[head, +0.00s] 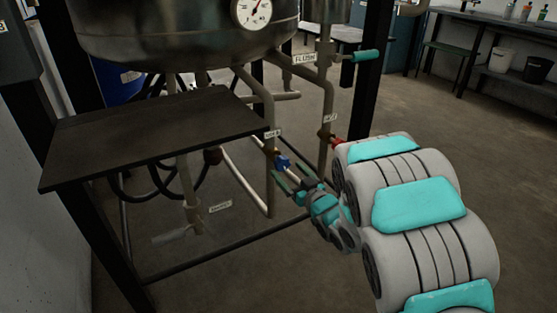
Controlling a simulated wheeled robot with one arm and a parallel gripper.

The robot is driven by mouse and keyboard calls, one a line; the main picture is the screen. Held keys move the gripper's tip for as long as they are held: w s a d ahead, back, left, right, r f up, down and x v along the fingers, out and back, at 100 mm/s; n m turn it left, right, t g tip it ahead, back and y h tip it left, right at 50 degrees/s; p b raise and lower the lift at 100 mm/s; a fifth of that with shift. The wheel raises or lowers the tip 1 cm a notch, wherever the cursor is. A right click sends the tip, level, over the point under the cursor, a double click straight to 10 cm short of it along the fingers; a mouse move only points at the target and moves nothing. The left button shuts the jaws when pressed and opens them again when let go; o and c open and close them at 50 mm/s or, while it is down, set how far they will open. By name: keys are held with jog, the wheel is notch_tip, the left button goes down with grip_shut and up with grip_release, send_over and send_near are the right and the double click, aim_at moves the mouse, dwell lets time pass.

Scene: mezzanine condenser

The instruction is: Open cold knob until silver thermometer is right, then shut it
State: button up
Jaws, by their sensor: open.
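A blue knob (283,162) sits on a pipe below a small label (272,134) that seems to read COLD, though it is too small to be sure. My gripper (291,177) is open and empty, just below and to the right of the blue knob. I cannot tell whether its fingers touch the knob.
A red knob (337,142) is on the pipe to the right, close to my arm. A teal handle (366,56) is beside the FLUSH label (304,59). A dark shelf (140,135) juts out on the left.

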aim_at(278, 160)
jog(key=shift+x, duration=3.6)
jog(key=c, duration=1.4)
jog(key=shift+o, duration=0.2)
